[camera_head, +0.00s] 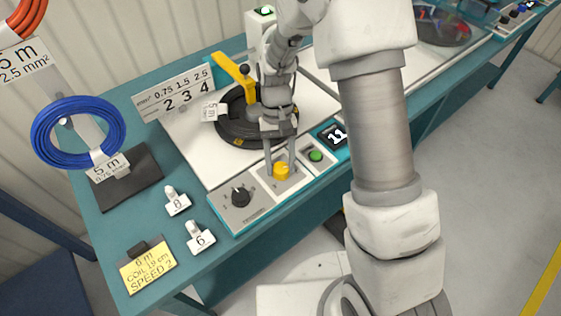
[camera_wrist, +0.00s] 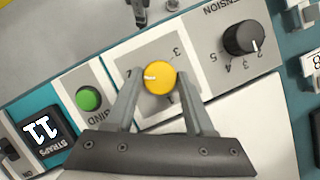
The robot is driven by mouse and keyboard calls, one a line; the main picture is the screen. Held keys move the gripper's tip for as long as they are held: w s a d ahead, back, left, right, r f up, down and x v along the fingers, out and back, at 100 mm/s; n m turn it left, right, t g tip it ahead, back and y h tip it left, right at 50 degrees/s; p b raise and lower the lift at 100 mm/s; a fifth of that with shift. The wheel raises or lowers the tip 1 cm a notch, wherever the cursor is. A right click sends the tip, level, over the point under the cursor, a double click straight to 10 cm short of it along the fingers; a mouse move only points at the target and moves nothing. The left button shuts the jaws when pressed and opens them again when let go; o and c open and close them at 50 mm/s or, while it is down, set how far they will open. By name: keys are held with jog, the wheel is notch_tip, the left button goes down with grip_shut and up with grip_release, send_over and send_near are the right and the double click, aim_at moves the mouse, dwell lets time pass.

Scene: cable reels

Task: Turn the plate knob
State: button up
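The yellow knob (camera_head: 281,170) sits on a white panel at the front edge of the machine. In the wrist view the yellow knob (camera_wrist: 160,78) has a white mark pointing left, with a 3 to its upper right; other scale marks are partly hidden by the fingers. My gripper (camera_head: 280,168) points down at it, one finger on each side. In the wrist view my gripper (camera_wrist: 159,74) is open around the knob, with small gaps; how low the tips reach is hard to tell.
A black tension knob (camera_wrist: 244,38) and a green button (camera_wrist: 88,98) flank the yellow knob. A display (camera_head: 335,136) reads 11. Behind stand a black reel plate (camera_head: 229,128) and a yellow lever (camera_head: 229,67). Number tags and a yellow note (camera_head: 147,267) lie on the teal table.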

jog(key=o, duration=0.4)
jog(key=shift+c, duration=0.2)
jog(key=p+v, duration=0.2)
jog(key=v, duration=1.5)
jog(key=shift+r, duration=0.15)
jog(key=shift+w, duration=0.1)
jog(key=s+d+r+t, duration=0.4)
jog(key=s+d+r, duration=0.25)
jog(key=r, duration=0.45)
jog(key=s+d+r+t+p, duration=0.1)
jog(key=s+d+t, duration=0.1)
jog(key=s, duration=0.4)
jog(key=s+d+r+t, duration=0.2)
jog(key=s+t, duration=0.2)
jog(key=s, duration=0.3)
jog(key=shift+d+m+p, duration=0.35)
jog(key=shift+d+m, duration=0.05)
